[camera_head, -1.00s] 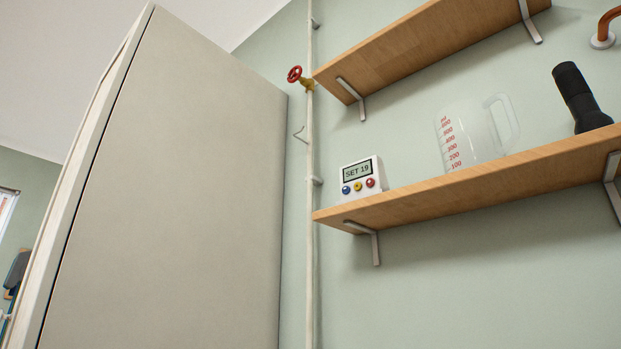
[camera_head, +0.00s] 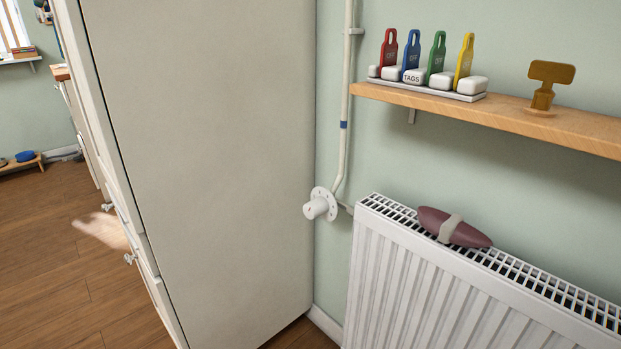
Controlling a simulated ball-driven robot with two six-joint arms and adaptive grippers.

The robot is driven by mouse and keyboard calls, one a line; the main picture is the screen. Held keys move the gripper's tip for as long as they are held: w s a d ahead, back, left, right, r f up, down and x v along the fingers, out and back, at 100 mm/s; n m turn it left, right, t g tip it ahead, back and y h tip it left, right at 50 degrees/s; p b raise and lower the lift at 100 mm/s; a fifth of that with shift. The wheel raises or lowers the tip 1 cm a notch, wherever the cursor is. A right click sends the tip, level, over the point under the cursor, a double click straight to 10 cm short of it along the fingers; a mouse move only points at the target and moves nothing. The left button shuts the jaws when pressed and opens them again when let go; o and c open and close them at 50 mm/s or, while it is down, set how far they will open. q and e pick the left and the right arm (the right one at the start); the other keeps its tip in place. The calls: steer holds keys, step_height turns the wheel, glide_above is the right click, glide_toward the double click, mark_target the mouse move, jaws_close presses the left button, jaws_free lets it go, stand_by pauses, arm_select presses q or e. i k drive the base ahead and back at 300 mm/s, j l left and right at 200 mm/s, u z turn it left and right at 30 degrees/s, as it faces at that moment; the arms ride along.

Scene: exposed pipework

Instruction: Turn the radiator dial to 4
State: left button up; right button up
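The white radiator dial (camera_head: 318,206) sits on the pipe at the left end of the radiator, close to the side of a tall cabinet. It has a round plate with dots and a knob facing forward and left. Its numbers are too small to read. The white radiator (camera_head: 420,285) stands against the wall at the lower right. Neither of my grippers shows in the head view.
The tall beige cabinet (camera_head: 205,170) fills the left middle, beside the dial. A wooden shelf (camera_head: 510,118) above the radiator holds coloured tags and a brass key-shaped piece (camera_head: 548,84). A maroon bundle (camera_head: 454,227) lies on the radiator top. Wooden floor (camera_head: 50,245) is open at left.

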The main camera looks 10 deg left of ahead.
mark_target(316, 208)
steer(key=i+j+z, duration=0.1)
steer(key=j, duration=0.45)
steer(key=i+j+z, duration=0.1)
steer(key=j, duration=0.45)
steer(key=i+j+z, duration=0.15)
steer(key=j, duration=0.4)
steer(key=i+j+z, duration=0.1)
steer(key=j, duration=0.45)
